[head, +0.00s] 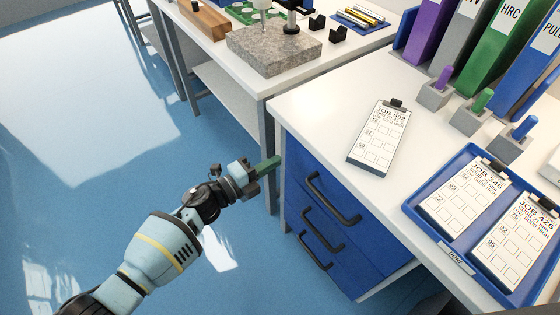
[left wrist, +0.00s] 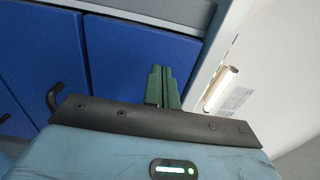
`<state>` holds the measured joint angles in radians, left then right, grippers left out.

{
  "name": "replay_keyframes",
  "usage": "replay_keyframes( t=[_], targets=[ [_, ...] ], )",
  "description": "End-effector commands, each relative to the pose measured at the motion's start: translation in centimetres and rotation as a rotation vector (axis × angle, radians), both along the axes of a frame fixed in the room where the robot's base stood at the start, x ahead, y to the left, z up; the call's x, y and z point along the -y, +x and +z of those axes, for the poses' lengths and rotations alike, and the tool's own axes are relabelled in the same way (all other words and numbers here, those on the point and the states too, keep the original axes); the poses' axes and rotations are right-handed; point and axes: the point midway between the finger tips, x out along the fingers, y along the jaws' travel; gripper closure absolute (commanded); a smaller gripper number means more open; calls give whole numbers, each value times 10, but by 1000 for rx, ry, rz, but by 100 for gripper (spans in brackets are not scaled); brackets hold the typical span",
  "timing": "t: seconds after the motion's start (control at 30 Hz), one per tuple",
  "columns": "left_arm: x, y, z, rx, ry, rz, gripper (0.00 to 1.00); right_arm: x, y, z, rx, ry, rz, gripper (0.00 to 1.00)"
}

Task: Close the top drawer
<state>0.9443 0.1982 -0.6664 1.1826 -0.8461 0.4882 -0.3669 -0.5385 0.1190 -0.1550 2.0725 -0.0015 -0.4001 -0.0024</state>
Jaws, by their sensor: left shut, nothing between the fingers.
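The top drawer (head: 350,192) is the uppermost blue front under the white worktop, with a black bar handle (head: 333,203). It looks about in line with the blue drawers below it; any small gap is hard to judge. My left gripper (head: 268,165) is shut and empty, its green fingers beside the far left end of the drawer unit, left of the handle. In the left wrist view its fingers (left wrist: 162,88) are together in front of a blue front (left wrist: 138,52); contact cannot be told. A black handle (left wrist: 55,97) shows left of them. My right gripper is not in view.
Lower drawers have black handles (head: 322,232). On the worktop (head: 310,105) are a clipboard (head: 379,140), a blue tray (head: 418,205) with job sheets, and coloured binders (head: 470,50). Another bench with a granite block (head: 270,52) stands behind. The blue floor (head: 120,180) at left is clear.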

Motion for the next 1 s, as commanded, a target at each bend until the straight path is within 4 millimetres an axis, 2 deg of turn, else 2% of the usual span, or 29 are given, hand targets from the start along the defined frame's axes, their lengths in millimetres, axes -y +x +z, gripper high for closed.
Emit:
replay_keyframes(
  t=[0.03, 0.2, 0.43, 0.63, 1.0],
  targets=[
    [-12, -8, -1, -1, 4, 1, 100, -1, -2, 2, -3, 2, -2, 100],
    [-41, -29, -1, -2, 3, 0, 100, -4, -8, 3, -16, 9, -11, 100],
    [-71, -49, -3, -4, 2, 0, 100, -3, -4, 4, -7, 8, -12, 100],
    [-81, -55, -2, -3, 2, -1, 100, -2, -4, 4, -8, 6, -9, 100],
    [-81, -56, -2, -3, 1, 0, 100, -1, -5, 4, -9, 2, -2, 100]
  ],
)
